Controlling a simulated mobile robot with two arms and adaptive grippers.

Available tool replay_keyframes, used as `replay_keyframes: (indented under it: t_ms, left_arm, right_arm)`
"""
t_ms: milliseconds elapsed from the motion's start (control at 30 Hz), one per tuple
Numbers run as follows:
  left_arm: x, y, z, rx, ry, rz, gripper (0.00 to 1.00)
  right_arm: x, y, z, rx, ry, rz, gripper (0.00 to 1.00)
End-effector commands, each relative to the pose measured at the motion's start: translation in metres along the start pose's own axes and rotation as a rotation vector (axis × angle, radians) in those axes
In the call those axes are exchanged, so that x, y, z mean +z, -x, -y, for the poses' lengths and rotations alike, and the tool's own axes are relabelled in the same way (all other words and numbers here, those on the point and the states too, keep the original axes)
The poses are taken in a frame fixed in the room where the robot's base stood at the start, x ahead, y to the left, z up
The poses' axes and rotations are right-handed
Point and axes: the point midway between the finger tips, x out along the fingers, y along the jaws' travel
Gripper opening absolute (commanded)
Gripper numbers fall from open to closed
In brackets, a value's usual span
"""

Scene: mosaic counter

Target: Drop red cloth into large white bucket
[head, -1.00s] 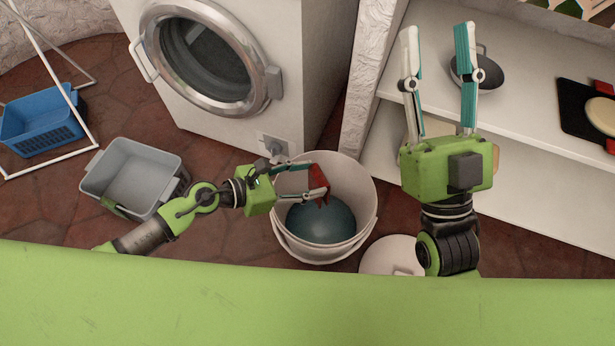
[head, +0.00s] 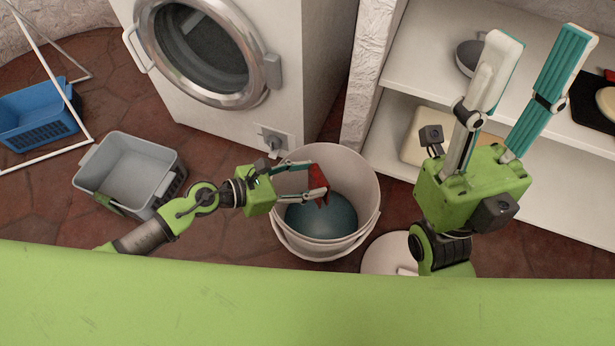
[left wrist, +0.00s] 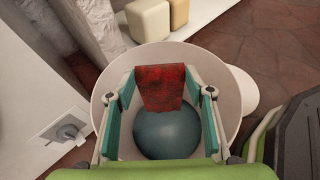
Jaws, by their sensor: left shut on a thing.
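The red cloth (head: 319,185) is a small dark red piece held between the fingertips of my left gripper (head: 314,184), which is shut on it. It hangs above the open mouth of the large white bucket (head: 362,192). In the left wrist view the cloth (left wrist: 160,88) spans the fingers, with the bucket rim (left wrist: 232,112) around it below. A round blue-green thing (head: 322,215) lies inside the bucket; it also shows in the left wrist view (left wrist: 168,134). My right gripper (head: 538,38) is open and empty, raised at the right in front of the shelves.
A washing machine (head: 285,75) stands behind the bucket. A grey basket (head: 120,170) and a blue basket (head: 38,120) are on the tiled floor at left. A white lid (head: 385,255) lies right of the bucket. White shelves (head: 575,155) hold a pan (head: 468,55).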

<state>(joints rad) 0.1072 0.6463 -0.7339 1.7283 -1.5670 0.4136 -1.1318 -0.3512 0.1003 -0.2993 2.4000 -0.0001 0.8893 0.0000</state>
Motion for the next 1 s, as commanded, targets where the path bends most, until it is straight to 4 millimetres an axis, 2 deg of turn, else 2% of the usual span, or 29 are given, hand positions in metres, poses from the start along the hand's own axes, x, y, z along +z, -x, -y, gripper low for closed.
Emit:
replay_keyframes:
  t_ms: [367, 400, 433, 800, 867, 1000]
  left_arm:
    - [-0.003, -0.001, 0.0, 0.0, 0.0, 0.001, 0.23]
    - [-0.003, -0.001, 0.0, 0.0, 0.0, 0.001, 0.58]
    - [-0.003, -0.001, 0.0, 0.0, 0.0, 0.001, 0.66]
    - [-0.003, 0.0, 0.0, 0.0, 0.0, -0.001, 0.68]
    - [-0.004, 0.004, -0.001, 0.001, 0.0, -0.001, 0.68]
    - [-0.005, 0.024, 0.0, 0.001, 0.001, -0.004, 0.68]
  right_arm:
    - [-0.002, 0.003, 0.0, 0.0, -0.001, -0.013, 0.4]
    - [-0.002, 0.003, 0.0, 0.0, -0.001, -0.012, 0.4]
    - [-0.002, 0.003, 0.0, 0.0, -0.001, -0.012, 0.4]
    - [-0.002, 0.003, 0.0, 0.001, 0.0, -0.013, 0.4]
    - [-0.002, 0.003, 0.0, 0.001, 0.0, -0.013, 0.4]
    - [-0.002, 0.003, 0.0, 0.0, 0.0, -0.012, 0.4]
